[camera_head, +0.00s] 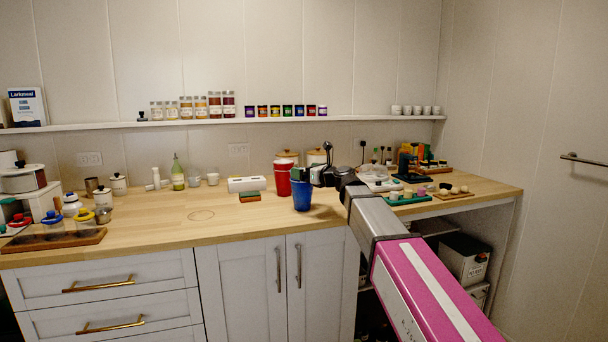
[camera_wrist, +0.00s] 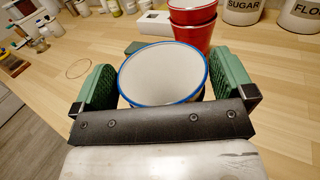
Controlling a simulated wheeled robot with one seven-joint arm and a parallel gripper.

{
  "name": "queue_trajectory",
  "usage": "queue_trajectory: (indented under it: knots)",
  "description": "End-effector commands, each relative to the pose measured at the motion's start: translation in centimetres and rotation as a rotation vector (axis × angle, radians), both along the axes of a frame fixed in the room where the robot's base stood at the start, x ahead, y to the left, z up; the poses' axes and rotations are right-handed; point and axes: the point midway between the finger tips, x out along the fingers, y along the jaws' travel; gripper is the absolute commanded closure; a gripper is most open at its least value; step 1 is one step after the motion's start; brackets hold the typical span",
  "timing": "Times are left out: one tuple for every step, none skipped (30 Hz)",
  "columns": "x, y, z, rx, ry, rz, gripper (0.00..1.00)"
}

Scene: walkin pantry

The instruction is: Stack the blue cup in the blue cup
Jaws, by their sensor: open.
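A blue cup (camera_head: 302,196) stands upright on the wooden counter near its front edge. In the wrist view the blue cup (camera_wrist: 163,75) shows a blue rim and a white, empty-looking inside. My gripper (camera_head: 310,176) is at the cup's upper part, with its green-padded fingers (camera_wrist: 165,82) apart on either side of the rim. The jaws are open, and the right pad is close to the cup; contact cannot be told. I see no second blue cup standing apart. My gripper hides part of the cup's near side.
Red stacked cups (camera_head: 282,178) stand just behind the blue cup. Canisters (camera_wrist: 240,10) are behind them. A white box (camera_head: 247,184) lies to the left. The counter (camera_head: 225,225) is clear left of the cup. Small items on a green tray (camera_head: 404,198) are to the right.

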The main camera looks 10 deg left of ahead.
Motion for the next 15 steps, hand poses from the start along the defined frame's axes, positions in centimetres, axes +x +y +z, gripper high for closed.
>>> queue_trajectory:
  knots:
    - [-1.0, -1.2, -0.1, 0.000, 0.000, -0.003, 0.00]
    - [-1.3, -1.8, -0.1, 0.001, -0.001, -0.004, 0.00]
    - [-1.8, -2.5, -0.1, 0.000, -0.001, -0.003, 0.00]
    - [-2.1, -3.1, -0.1, 0.000, -0.001, -0.003, 0.00]
    - [-2.5, -3.6, -0.1, -0.001, -0.001, -0.002, 0.00]
    - [-2.9, -4.3, -0.1, -0.001, -0.001, -0.003, 0.00]
    - [-3.2, -4.9, -0.1, 0.000, -0.001, -0.004, 0.00]
    - [-3.5, -5.4, -0.1, 0.000, -0.001, -0.004, 0.00]
    - [-3.9, -6.0, -0.1, -0.001, -0.001, -0.002, 0.00]
    - [-4.1, -6.4, -0.1, -0.001, -0.001, -0.002, 0.00]
    - [-4.4, -6.9, -0.1, -0.001, -0.001, -0.002, 0.00]
    - [-4.7, -7.4, -0.1, -0.001, -0.001, -0.003, 0.00]
    - [-4.8, -7.8, -0.1, -0.001, -0.001, -0.003, 0.00]
    - [-5.0, -8.1, -0.1, -0.001, -0.001, -0.003, 0.00]
    - [-5.2, -8.4, -0.1, 0.000, 0.000, -0.002, 0.00]
